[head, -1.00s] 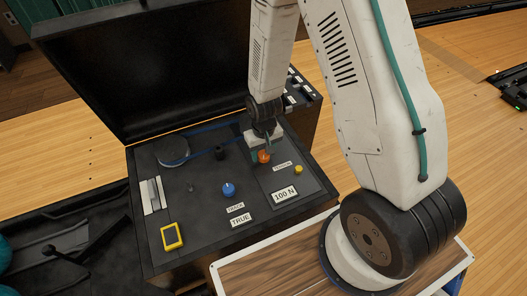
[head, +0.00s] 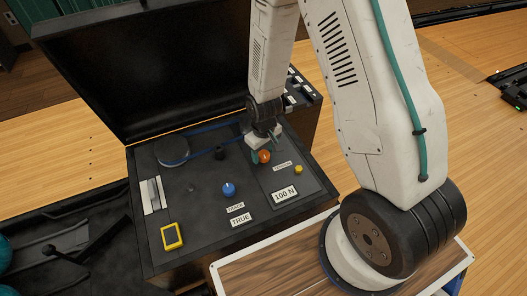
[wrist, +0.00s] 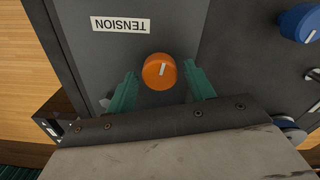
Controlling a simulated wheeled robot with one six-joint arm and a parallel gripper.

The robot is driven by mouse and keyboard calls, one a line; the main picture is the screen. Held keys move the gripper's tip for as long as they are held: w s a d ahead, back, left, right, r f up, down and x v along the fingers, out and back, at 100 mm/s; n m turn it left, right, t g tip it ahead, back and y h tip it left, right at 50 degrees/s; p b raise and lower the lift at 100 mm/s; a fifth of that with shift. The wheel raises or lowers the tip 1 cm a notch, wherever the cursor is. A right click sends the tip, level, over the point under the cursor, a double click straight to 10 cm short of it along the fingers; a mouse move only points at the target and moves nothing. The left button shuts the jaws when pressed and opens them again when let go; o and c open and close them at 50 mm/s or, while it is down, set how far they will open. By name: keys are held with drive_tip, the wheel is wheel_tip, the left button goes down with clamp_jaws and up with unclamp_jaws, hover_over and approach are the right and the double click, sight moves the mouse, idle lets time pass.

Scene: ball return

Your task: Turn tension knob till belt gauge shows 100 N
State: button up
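The orange tension knob (head: 264,157) is on the raised right-hand panel of the black machine. In the wrist view the knob (wrist: 160,71) has a white pointer line and sits beside an upside-down TENSION label (wrist: 120,24). My gripper (head: 266,150) is at the knob; its green fingers (wrist: 163,80) stand open on either side, with a visible gap to each. A 100 N plate (head: 284,194) is in front of the knob. A yellow-framed device (head: 172,237) lies at the panel's front left; I cannot read its display or tell whether it is the belt gauge.
A blue belt (head: 210,127) runs from a grey pulley (head: 172,151) behind. The raised black lid (head: 150,70) stands at the back.

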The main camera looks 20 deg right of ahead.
sight(265, 155)
drive_tip(key=shift+r, duration=0.1)
wheel_tip(265, 155, up, 8)
drive_tip(key=shift+f, duration=0.2)
idle(0.5)
idle(0.3)
drive_tip(key=shift+s, duration=0.4)
drive_tip(key=s+d+r+m, duration=0.1)
drive_tip(key=s+r, duration=0.6)
drive_tip(key=r, duration=0.3)
drive_tip(key=s+d+r+m+t, duration=0.1)
drive_tip(key=s+r, duration=0.6)
drive_tip(key=r, duration=0.3)
drive_tip(key=s+d+r+m, duration=0.1)
drive_tip(key=s+r, duration=0.6)
drive_tip(key=r, duration=0.4)
drive_tip(key=shift+s, duration=0.2)
